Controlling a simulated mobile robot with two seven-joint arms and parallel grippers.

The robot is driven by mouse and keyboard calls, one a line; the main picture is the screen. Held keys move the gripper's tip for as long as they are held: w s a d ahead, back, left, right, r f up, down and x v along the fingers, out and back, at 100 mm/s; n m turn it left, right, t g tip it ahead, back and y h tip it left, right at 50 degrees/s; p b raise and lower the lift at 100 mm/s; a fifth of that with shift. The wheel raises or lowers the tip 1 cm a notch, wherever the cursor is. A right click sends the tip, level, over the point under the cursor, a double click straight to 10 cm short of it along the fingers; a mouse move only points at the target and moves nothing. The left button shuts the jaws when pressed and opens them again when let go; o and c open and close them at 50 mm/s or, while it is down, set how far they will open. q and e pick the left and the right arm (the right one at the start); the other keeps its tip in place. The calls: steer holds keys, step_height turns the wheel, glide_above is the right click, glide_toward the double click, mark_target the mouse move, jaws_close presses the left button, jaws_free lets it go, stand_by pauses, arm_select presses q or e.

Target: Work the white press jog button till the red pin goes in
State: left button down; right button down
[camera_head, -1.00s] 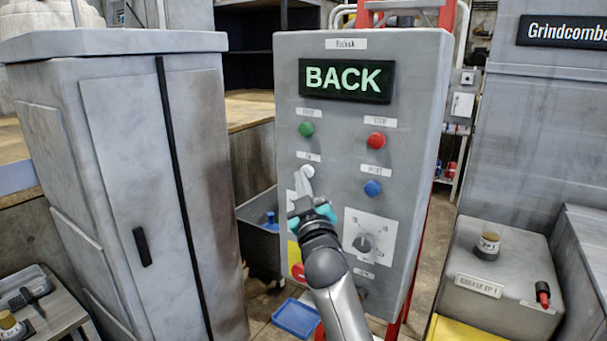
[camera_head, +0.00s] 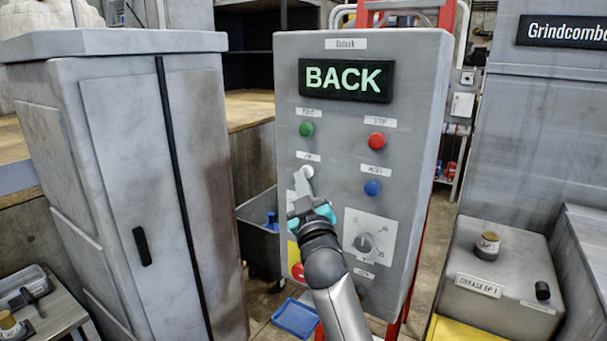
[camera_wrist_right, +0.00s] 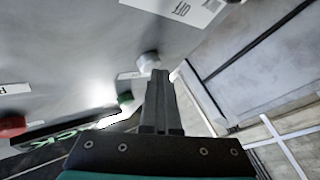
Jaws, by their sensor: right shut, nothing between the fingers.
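The white jog button (camera_head: 308,171) is on the left side of the grey control panel (camera_head: 408,95); it also shows in the right wrist view (camera_wrist_right: 149,57). My right gripper (camera_head: 303,183) is shut and empty, its fingertips (camera_wrist_right: 159,74) at the button. I cannot tell whether they touch it. On the grease unit (camera_head: 481,286) at the right, a black pin holder (camera_head: 542,290) stands with no red showing; the red pin is not visible. The panel display (camera_head: 346,80) reads BACK in green. My left gripper is not in view.
A green button (camera_head: 306,129) is above the white one; red (camera_head: 376,139) and blue (camera_head: 372,187) buttons are to the right. A dial (camera_head: 364,243) and a red knob (camera_head: 298,271) are lower. A grey cabinet (camera_head: 120,170) stands left of the panel.

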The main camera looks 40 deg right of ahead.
steer(key=shift+s+a, duration=0.35)
steer(key=shift+a, duration=0.45)
steer(key=a, duration=0.1)
steer(key=s+a, duration=0.1)
steer(key=a, duration=0.1)
steer(key=s+a, duration=0.1)
steer(key=shift+a, duration=0.3)
